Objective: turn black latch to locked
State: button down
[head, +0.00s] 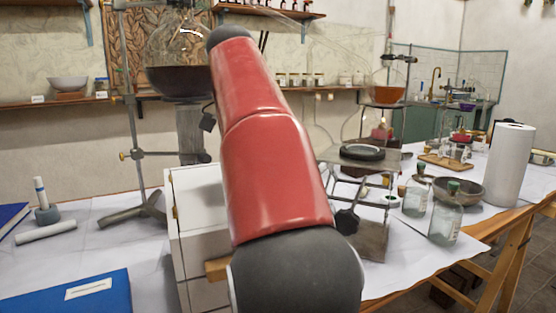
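My red and dark grey arm fills the middle of the head view, and my gripper is not in view. I cannot make out a black latch for certain. A white box-like cabinet (190,232) stands on the table behind and left of my arm. A light wooden piece (217,268) shows low on its front. My arm hides much of its right side. A black knob (347,221) shows on the lab jack (373,241) right of my arm; I cannot tell whether it has to do with the latch.
Blue books (75,293) lie at left. Glass bottles (445,214), a grey bowl (459,190) and a paper roll (508,164) stand at right. Bare tabletop shows between cabinet and books.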

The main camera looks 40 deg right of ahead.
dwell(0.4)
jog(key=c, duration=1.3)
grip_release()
